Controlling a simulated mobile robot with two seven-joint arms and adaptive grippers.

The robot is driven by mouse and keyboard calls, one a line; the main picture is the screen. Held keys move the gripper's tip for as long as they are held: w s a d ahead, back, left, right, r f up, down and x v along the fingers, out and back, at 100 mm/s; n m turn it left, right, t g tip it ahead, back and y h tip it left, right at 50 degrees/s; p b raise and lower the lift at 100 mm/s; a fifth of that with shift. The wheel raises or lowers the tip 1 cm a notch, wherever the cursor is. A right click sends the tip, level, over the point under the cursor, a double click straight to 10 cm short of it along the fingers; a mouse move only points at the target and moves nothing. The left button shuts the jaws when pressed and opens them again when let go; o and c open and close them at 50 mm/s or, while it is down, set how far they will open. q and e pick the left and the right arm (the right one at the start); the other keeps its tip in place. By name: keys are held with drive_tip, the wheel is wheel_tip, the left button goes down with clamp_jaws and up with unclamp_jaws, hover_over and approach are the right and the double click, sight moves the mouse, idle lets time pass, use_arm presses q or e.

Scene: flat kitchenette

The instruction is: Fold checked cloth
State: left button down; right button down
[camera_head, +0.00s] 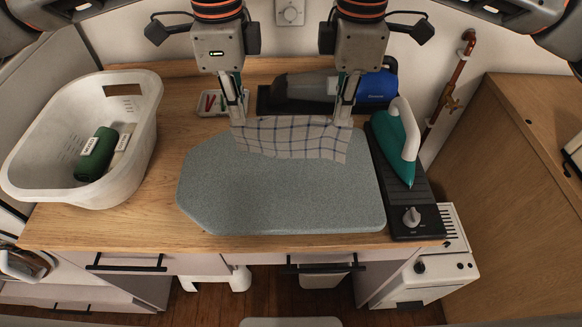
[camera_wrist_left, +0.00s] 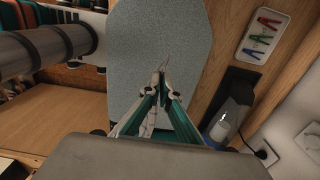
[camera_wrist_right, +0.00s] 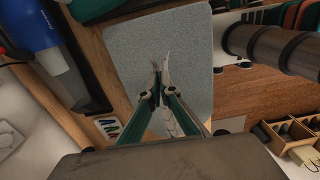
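The checked cloth (camera_head: 292,140), pale with dark lines, hangs in a wide strip over the far part of the grey ironing board (camera_head: 275,195). My left gripper (camera_head: 238,121) is shut on its upper left corner and my right gripper (camera_head: 344,121) on its upper right corner. The lower edge is a little wavy; I cannot tell whether it touches the board. In the left wrist view the fingers (camera_wrist_left: 160,78) meet on a thin edge of cloth. In the right wrist view the fingers (camera_wrist_right: 161,70) also meet on an edge of it. Most of the cloth is hidden there.
A white basket (camera_head: 130,165) with dark green and beige rolls stands at the left. A teal iron (camera_head: 391,148) rests on a black stand at the right. A blue and grey handheld vacuum (camera_head: 372,86) and a peg tray (camera_head: 207,103) lie behind. The board's near part is bare.

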use_arm(q)
drive_tip(key=shift+r, duration=0.5)
use_arm(e)
drive_tip(key=shift+r, duration=0.5)
use_arm(q)
drive_tip(key=shift+w, duration=0.1)
use_arm(e)
drive_tip(key=shift+w, duration=0.1)
